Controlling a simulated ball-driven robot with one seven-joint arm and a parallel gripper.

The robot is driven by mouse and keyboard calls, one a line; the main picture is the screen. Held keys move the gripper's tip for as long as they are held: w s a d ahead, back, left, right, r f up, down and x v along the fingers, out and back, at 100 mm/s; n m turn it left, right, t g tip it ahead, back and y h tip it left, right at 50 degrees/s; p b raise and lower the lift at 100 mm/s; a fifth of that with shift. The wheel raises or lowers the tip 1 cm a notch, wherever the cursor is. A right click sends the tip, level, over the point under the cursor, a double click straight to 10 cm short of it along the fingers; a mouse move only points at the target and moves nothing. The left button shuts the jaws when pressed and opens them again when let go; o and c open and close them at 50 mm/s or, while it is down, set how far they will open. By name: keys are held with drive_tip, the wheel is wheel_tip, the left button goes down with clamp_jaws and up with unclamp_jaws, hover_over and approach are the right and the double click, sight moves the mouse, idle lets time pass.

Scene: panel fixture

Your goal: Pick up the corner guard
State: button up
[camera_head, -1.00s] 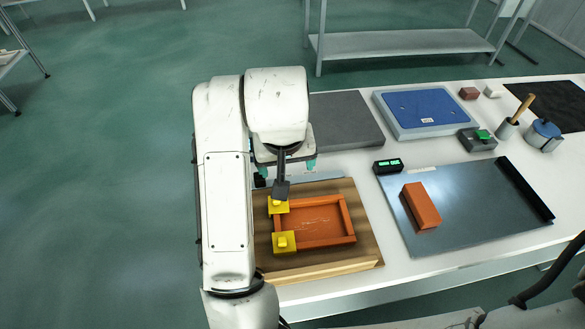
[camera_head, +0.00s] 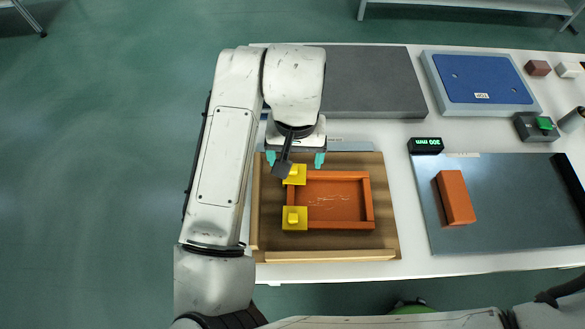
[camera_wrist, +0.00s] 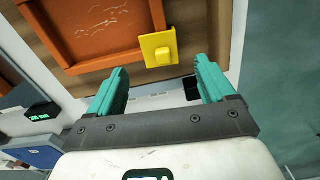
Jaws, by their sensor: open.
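Two yellow corner guards sit on the left corners of an orange-framed panel (camera_head: 340,176). The far guard (camera_head: 293,175) is just in front of my gripper (camera_head: 295,159), partly covered by a dark part of my arm. The near guard (camera_head: 295,218) is clear of the gripper. In the wrist view, one yellow guard (camera_wrist: 157,48) with a raised grip block lies just beyond and between the teal fingertips of my gripper (camera_wrist: 162,70). The fingers are spread wide with nothing between them. I cannot tell their height above the guard.
The panel lies on a wooden board (camera_head: 385,215) with a raised front edge. To the right are a grey plate (camera_head: 440,225) with an orange block (camera_head: 455,197) and a black display (camera_head: 425,146). A blue-topped box (camera_head: 485,80) and a dark grey slab (camera_head: 375,85) stand behind.

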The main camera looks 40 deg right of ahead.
sight(295, 168)
wheel_tip(295, 168, down, 4)
drive_tip(key=shift+f, duration=0.2)
drive_tip(key=c, duration=1.2)
drive_tip(key=shift+r, duration=0.15)
